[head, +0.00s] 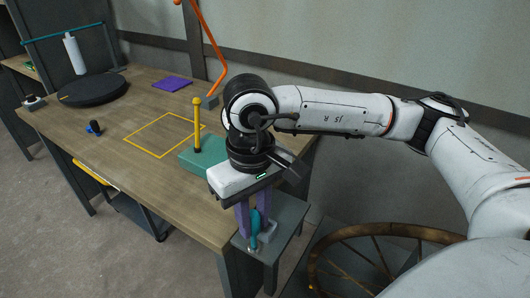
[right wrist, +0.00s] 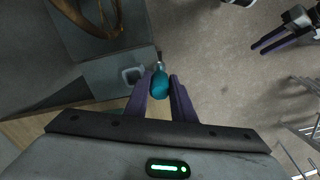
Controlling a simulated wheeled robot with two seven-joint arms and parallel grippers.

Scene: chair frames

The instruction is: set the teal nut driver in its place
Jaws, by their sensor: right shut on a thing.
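The teal nut driver (head: 255,222) is held between the purple fingers of my right gripper (head: 254,222), handle up and metal shaft down, above a small grey side shelf (head: 286,226). In the right wrist view my right gripper (right wrist: 164,95) is shut on the teal handle (right wrist: 160,86). A grey holder with an opening (head: 269,231) is on the shelf just beside the driver; it also shows in the right wrist view (right wrist: 132,75). The driver appears outside that opening. My left gripper (right wrist: 270,42) shows far off in the right wrist view, its purple fingers apart and empty.
The wooden workbench (head: 75,118) carries a teal block (head: 196,160) with a yellow post, a yellow square outline (head: 140,136), a black disc (head: 92,91), and a purple pad (head: 172,83). A brown spoked wheel (head: 330,245) stands right of the shelf.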

